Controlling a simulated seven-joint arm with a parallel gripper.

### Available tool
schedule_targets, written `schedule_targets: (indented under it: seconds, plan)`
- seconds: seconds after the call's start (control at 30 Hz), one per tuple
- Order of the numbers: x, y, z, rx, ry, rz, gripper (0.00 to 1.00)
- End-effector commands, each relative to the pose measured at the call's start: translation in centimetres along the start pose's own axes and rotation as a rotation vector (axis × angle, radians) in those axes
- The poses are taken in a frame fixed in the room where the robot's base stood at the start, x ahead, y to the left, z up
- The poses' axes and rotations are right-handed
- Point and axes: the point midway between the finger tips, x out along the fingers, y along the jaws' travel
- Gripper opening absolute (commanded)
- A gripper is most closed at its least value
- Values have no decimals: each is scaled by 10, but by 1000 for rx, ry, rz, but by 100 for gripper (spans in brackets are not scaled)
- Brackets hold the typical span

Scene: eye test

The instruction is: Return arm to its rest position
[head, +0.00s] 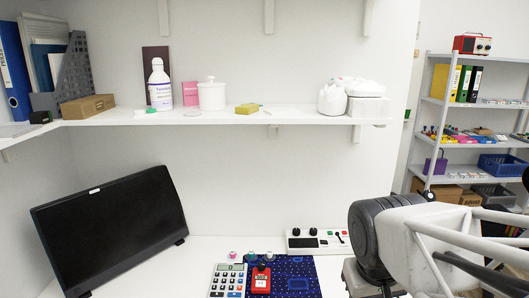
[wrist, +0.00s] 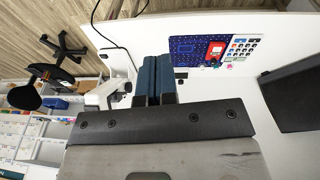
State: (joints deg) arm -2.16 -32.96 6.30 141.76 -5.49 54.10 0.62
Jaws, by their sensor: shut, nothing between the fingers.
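My arm (head: 425,235) fills the lower right of the head view, with a dark round joint and pale links above the right end of the white desk. My gripper (wrist: 156,62) shows in the wrist view, with its two blue-grey fingers side by side and shut, holding nothing. In the head view the fingers are not clearly seen. In the wrist view the gripper is apart from the blue patterned mat (wrist: 188,46), which lies beyond and to the right of the fingertips.
On the desk are a black monitor (head: 112,228), a calculator (head: 228,281), a red device (head: 261,279) and a white control box (head: 318,241) near my arm. A wall shelf (head: 215,117) holds bottles and jars. A grey rack (head: 480,106) stands at right.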

Motion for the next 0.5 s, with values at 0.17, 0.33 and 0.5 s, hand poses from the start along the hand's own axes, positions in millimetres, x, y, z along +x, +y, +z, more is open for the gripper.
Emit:
schedule_targets:
  seconds: [0.17, 0.33, 0.5]
  plan:
    - [-7, 1, 24, 77, 31, -43, 0]
    - [-8, 1, 32, 103, 40, -59, 0]
    - [-8, 0, 32, 104, 41, -60, 0]
